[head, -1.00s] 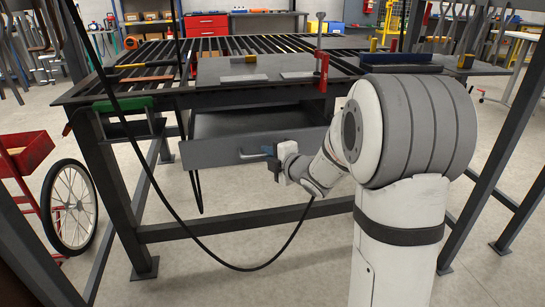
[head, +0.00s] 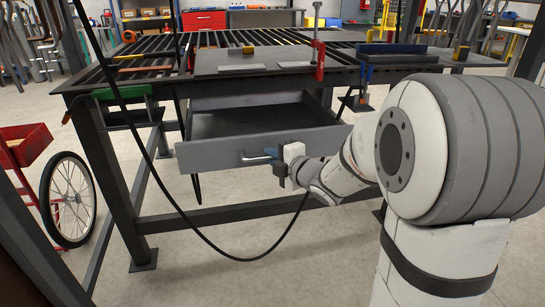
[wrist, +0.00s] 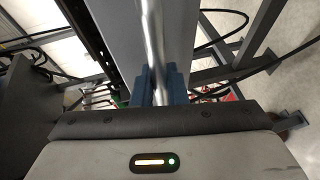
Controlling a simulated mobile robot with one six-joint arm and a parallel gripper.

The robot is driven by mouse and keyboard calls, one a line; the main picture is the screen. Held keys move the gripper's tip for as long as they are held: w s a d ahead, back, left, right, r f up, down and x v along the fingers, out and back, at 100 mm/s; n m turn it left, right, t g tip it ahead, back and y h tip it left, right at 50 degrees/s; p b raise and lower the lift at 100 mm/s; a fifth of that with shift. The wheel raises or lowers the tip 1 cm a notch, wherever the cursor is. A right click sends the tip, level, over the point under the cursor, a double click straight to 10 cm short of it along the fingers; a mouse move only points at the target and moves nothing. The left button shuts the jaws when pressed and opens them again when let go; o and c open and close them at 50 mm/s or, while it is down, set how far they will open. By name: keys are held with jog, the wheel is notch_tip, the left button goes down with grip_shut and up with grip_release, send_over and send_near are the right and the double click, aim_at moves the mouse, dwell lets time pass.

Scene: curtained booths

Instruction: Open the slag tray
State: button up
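The slag tray (head: 215,154) is a grey drawer under the black slatted table. It is pulled well out, and its dark, empty-looking inside shows in the head view. A pale bar handle (head: 254,160) is on its front. My gripper (head: 273,154) is at the right part of this handle, in front of the tray. In the wrist view the shiny handle bar (wrist: 152,40) runs down between the blue fingers of my gripper (wrist: 160,85), which look closed on it. The fingertips' contact is partly hidden.
The slatted table (head: 160,62) stands over the tray, with a grey plate (head: 240,60) and a red clamp (head: 319,62) on top. A black cable (head: 190,232) hangs in front. A red cart (head: 25,145) with a wheel stands at left. Floor in front is bare.

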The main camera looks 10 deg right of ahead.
jog(key=o, duration=0.5)
jog(key=shift+c, duration=0.2)
jog(key=shift+d, duration=0.1)
jog(key=p+v, duration=0.2)
jog(key=v, duration=0.5)
jog(key=shift+s, duration=0.35)
jog(key=shift+d, duration=0.15)
